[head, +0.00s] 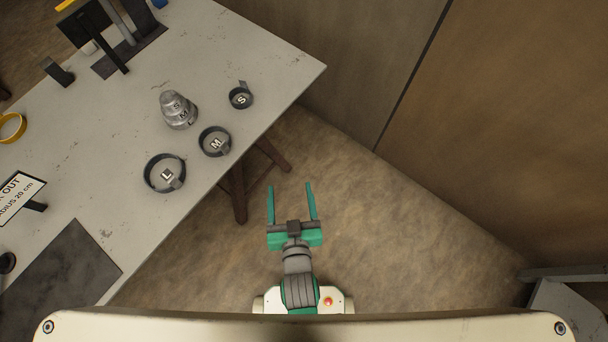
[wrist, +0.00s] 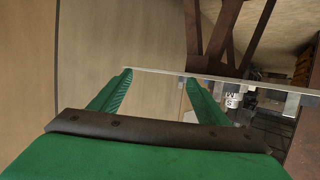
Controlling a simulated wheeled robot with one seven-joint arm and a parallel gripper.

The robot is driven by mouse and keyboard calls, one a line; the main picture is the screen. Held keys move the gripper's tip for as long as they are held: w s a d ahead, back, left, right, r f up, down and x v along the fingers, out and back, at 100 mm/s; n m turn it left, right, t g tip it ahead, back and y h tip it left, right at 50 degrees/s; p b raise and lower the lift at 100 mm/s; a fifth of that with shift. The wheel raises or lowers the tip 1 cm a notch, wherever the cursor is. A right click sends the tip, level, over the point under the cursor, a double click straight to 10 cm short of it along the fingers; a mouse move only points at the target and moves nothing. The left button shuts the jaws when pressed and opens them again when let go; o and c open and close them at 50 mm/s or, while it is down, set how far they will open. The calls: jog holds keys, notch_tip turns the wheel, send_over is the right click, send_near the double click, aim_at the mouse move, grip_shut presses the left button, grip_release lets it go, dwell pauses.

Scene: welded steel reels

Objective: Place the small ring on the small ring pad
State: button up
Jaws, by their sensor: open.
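A grey metal stack stands on the table, stepped and narrowing upward, with the letters S, M and L. The small ring (head: 175,98) appears to be its top tier, marked S; its exact edges are hard to make out. The small ring pad (head: 249,97) is a dark round holder marked S near the table's right end. My gripper (head: 289,186) is open and empty, off the table over the floor, to the right of and nearer than the pad. In the wrist view my gripper (wrist: 159,78) has its two green fingers apart, and the stack is small and upside down beyond the right finger.
Dark round holders marked M (head: 203,139) and L (head: 149,181) lie in a row with the small pad. The table (head: 250,55) has a sign (head: 20,197), a yellow ring (head: 12,128) and dark stands at left. A brown wall stands at right.

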jog(key=s+d+r+h, duration=0.1)
jog(key=s+d+r, duration=0.1)
jog(key=s, duration=0.5)
jog(key=s+d+r+m+t, duration=0.1)
jog(key=s+r, duration=0.2)
jog(key=s, duration=0.4)
jog(key=shift+d+r+h, duration=0.2)
jog(key=shift+d+h, duration=0.15)
jog(key=shift+h, duration=0.05)
jog(key=shift+a, duration=0.1)
